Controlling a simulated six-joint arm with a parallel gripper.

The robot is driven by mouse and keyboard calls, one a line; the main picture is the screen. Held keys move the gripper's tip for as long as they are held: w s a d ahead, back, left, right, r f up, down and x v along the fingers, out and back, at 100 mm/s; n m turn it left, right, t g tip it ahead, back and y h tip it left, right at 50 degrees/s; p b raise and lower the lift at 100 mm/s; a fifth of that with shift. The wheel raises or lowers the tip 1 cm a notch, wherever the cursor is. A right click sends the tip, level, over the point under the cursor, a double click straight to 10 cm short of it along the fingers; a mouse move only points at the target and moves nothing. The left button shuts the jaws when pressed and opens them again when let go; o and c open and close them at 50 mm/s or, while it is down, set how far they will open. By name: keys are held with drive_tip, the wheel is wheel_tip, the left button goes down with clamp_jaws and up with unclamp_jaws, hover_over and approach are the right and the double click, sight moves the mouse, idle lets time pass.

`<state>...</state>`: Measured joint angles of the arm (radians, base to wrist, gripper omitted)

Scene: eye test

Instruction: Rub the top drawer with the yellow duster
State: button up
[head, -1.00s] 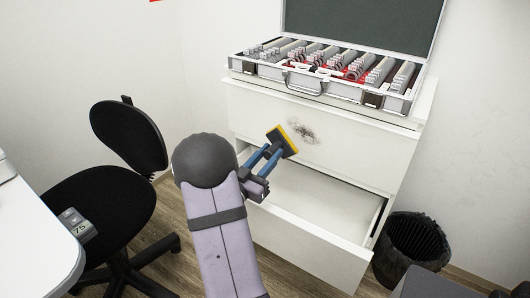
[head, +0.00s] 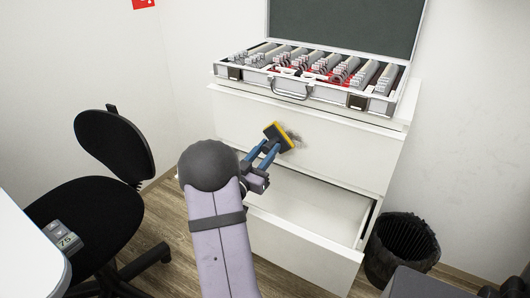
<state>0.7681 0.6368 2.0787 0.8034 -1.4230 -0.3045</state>
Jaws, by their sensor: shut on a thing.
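My gripper (head: 266,154) is shut on the yellow duster (head: 278,136), a small dark block with a yellow layer. The duster is at the front of the closed top drawer (head: 347,152) of a white cabinet. It covers part of a dark smudge (head: 296,138), whose right part still shows beside it. I cannot tell for sure whether the duster touches the drawer front.
The lower drawer (head: 305,243) is pulled open below my gripper. An open case of lenses (head: 310,88) stands on the cabinet. A black bin (head: 402,247) is at the right, a black chair (head: 110,165) and white table (head: 28,250) at the left.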

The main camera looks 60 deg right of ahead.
sight(284, 141)
drive_tip(key=shift+d, duration=0.95)
idle(0.8)
drive_tip(key=shift+s, duration=0.15)
drive_tip(key=shift+s, duration=1.35)
drive_tip(key=shift+s, duration=1.55)
drive_tip(key=shift+b, duration=0.3)
drive_tip(key=shift+w, duration=1.55)
drive_tip(key=shift+w, duration=0.2)
